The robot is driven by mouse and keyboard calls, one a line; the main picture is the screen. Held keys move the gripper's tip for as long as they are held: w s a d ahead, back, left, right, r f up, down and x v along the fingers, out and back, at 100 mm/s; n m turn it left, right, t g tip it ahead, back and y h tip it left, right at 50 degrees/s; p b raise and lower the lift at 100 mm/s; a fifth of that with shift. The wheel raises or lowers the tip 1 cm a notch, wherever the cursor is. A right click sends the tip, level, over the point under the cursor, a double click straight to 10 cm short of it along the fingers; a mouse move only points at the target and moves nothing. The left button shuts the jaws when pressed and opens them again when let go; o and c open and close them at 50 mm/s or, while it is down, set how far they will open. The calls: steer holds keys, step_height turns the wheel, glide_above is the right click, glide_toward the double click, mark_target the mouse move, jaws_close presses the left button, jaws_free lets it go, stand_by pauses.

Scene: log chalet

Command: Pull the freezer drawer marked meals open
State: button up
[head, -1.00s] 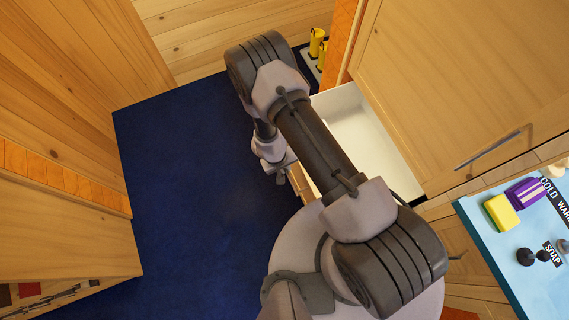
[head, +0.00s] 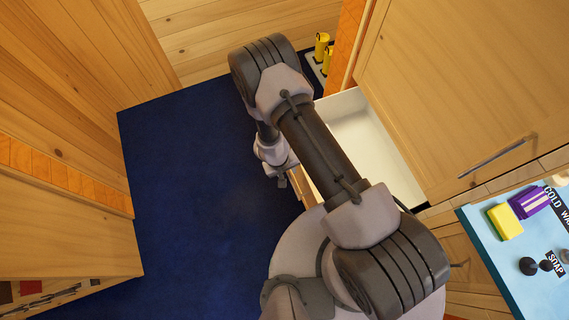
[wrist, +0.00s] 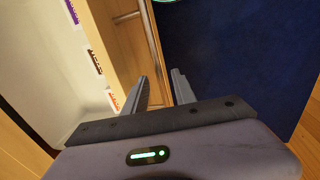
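A drawer with a white inside (head: 372,140) stands pulled out from the tall wooden cabinet in the head view. The wrist view shows its white inside (wrist: 45,70) at left and its wooden front (wrist: 112,40) with a metal bar handle (wrist: 151,30). Small labels (wrist: 95,61) line the inner side, too small to read. My gripper (wrist: 160,85) is open, its two fingers apart, with the handle's near end seen between them. I cannot tell whether they touch it. In the head view my gripper (head: 281,180) is beside the drawer front, which my arm partly hides.
The blue floor (head: 190,200) left of my arm is clear. A wooden cabinet (head: 70,240) stands at left. A closed cabinet door (head: 460,80) is above the drawer. A blue counter (head: 500,255) with a yellow sponge (head: 504,221) is at right. Yellow bottles (head: 322,45) stand at the back.

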steer(key=s+a+r+p, duration=0.1)
steer(key=a+r+p, duration=0.2)
steer(key=r+p, duration=0.5)
step_height(320, 180, up, 8)
steer(key=shift+r, duration=0.15)
